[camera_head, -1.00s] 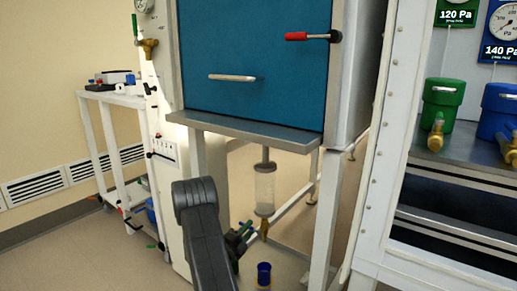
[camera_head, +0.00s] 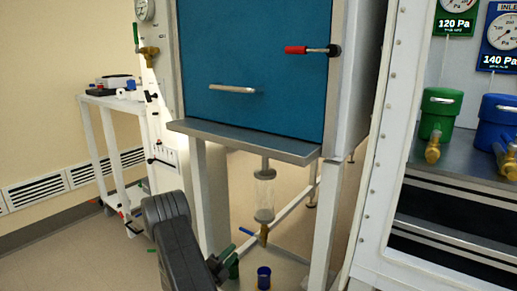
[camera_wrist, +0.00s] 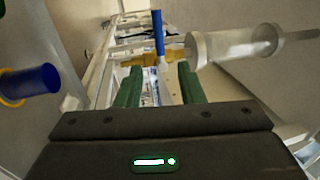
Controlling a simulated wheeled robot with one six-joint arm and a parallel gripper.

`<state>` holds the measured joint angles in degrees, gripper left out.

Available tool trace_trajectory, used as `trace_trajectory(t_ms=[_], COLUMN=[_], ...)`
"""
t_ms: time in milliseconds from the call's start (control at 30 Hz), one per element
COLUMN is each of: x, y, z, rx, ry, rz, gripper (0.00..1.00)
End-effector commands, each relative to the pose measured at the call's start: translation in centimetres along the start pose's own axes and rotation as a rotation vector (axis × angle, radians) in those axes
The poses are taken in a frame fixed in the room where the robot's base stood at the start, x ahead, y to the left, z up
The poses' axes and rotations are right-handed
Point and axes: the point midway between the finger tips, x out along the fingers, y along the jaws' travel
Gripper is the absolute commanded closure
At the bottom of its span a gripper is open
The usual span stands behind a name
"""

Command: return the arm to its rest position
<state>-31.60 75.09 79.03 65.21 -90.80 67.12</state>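My arm (camera_head: 172,240) rises from the bottom of the head view, left of the glovebox stand's middle. My gripper (camera_head: 231,264) is at its end, low and left of a brass valve (camera_head: 264,233) with a blue lever (camera_head: 246,231). In the wrist view my gripper (camera_wrist: 160,82) has its two green fingers apart with nothing held between them. The brass valve (camera_wrist: 140,60) and its upright-looking blue lever (camera_wrist: 158,32) show beyond the fingertips, apart from them. A clear cylinder (camera_wrist: 235,45) is to their right.
The glovebox's blue door (camera_head: 255,60) and grey ledge (camera_head: 245,138) are above my arm. A stand leg (camera_head: 325,215) is to the right. A small blue cup (camera_head: 264,278) is below the valve; it shows at left in the wrist view (camera_wrist: 35,80). A white cart (camera_head: 115,150) stands left.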

Motion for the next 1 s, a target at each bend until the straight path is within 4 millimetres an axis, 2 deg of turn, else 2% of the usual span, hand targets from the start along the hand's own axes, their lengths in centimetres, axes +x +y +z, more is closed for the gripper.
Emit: trace_trajectory(t_ms=[167,200,833,867,1000], x=[-3.7,-3.5,9.6,10.2,10.0], y=[-0.2,0.0,0.2,0.2,0.5], z=[0.1,-0.1,-0.2,-0.1,-0.1], rx=[-0.002,0.000,0.001,0.002,-0.113], ry=[-0.005,0.002,0.005,0.003,-0.023], rz=[0.001,0.000,-0.002,-0.002,0.001], gripper=[0.65,0.65,0.65,0.65,0.65])
